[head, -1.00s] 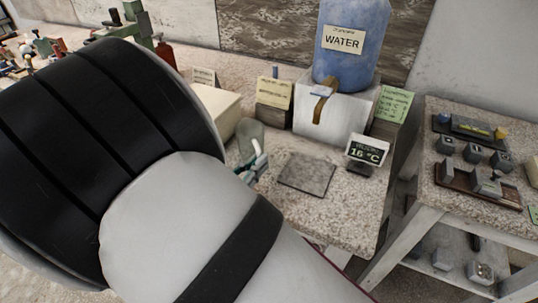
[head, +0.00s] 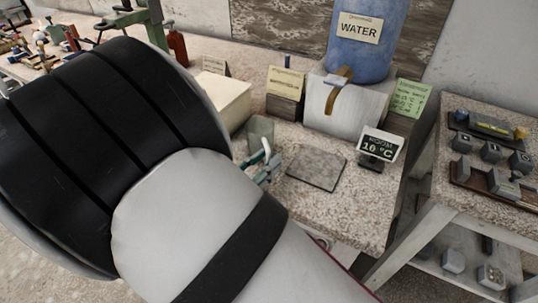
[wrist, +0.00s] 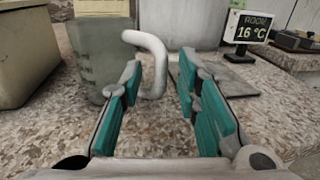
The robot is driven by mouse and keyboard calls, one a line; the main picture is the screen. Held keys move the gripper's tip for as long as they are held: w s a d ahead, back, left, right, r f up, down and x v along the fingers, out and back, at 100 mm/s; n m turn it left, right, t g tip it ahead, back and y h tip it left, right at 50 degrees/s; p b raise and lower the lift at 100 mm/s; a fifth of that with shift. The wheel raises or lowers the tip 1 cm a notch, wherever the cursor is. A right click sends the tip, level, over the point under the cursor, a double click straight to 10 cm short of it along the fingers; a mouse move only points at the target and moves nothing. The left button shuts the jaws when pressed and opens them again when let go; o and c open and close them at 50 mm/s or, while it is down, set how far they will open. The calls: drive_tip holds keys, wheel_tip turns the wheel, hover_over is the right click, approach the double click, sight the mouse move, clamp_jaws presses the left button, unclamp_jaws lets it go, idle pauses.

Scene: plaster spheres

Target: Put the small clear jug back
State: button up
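The small clear jug (wrist: 103,55) stands upright on the speckled worktop, at the upper left of the wrist view. Its pale curved handle (wrist: 156,62) faces right. In the head view the jug (head: 260,130) is partly hidden behind my arm and gripper. My gripper (wrist: 160,82) is open, with teal pads on both fingers. The handle shows between the two fingertips, nearer the left one; I cannot tell whether it is between them or just beyond. In the head view my gripper (head: 266,170) is at the jug's near side, mostly hidden by my arm.
A flat grey square mat (head: 317,168) lies right of the jug. Behind it stands a white block (head: 345,105) under the blue water container (head: 362,55). A room display (head: 380,145) reads 16 °C. A cream box (head: 222,98) is left of the jug. A side table (head: 485,205) stands right.

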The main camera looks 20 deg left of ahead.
drive_tip(key=v, duration=1.2)
drive_tip(key=shift+w+r, duration=0.1)
drive_tip(key=shift+r, duration=0.1)
